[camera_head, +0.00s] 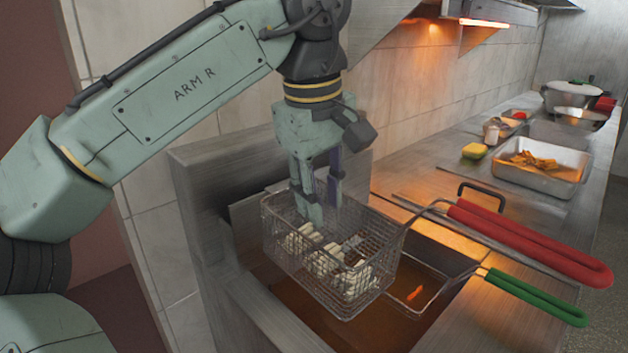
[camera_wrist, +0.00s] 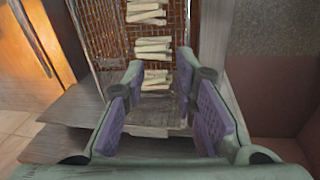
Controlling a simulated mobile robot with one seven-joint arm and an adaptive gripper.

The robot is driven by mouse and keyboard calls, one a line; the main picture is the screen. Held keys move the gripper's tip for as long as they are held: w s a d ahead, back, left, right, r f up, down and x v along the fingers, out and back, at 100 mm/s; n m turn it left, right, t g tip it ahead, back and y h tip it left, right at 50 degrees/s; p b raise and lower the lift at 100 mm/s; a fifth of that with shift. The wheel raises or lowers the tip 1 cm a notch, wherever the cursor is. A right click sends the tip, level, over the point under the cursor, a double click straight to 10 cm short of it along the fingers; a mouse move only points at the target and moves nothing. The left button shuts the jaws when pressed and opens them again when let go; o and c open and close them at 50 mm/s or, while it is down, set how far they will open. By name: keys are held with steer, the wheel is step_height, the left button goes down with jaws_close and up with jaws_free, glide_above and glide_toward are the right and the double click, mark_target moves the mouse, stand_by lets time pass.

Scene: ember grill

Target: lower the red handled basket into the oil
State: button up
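The red handled basket (camera_head: 375,293) is a wire mesh basket holding several pale sticks (camera_head: 325,262); its long red handle (camera_head: 530,243) reaches right. The basket sits above the brown oil (camera_head: 300,300) in the fryer well. My gripper (camera_head: 318,205) points down at the basket's back left side, its fingertips overlapping the basket in the head view. In the wrist view my gripper (camera_wrist: 160,80) has its purple-padded fingers apart, and the mesh with pale sticks (camera_wrist: 150,48) shows beyond them. I cannot tell whether a finger touches the rim.
A green handle (camera_head: 535,297) lies beside the red one; its frame reaches into the well, near a small orange piece (camera_head: 415,294). A steel tray of fried food (camera_head: 535,175), a yellow sponge (camera_head: 474,151) and a pot (camera_head: 572,95) stand along the counter. A tiled wall rises behind.

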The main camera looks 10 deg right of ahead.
steer(key=shift+s+a+n+g+y, duration=0.5)
steer(key=shift+s+a+g+y, duration=0.15)
steer(key=shift+s, duration=0.3)
glide_above(314, 296)
step_height(314, 296, down, 11)
steer(key=shift+r, duration=0.2)
steer(key=shift+c, duration=0.6)
jaws_close()
steer(key=shift+o, duration=0.9)
jaws_free()
steer(key=shift+r, duration=0.1)
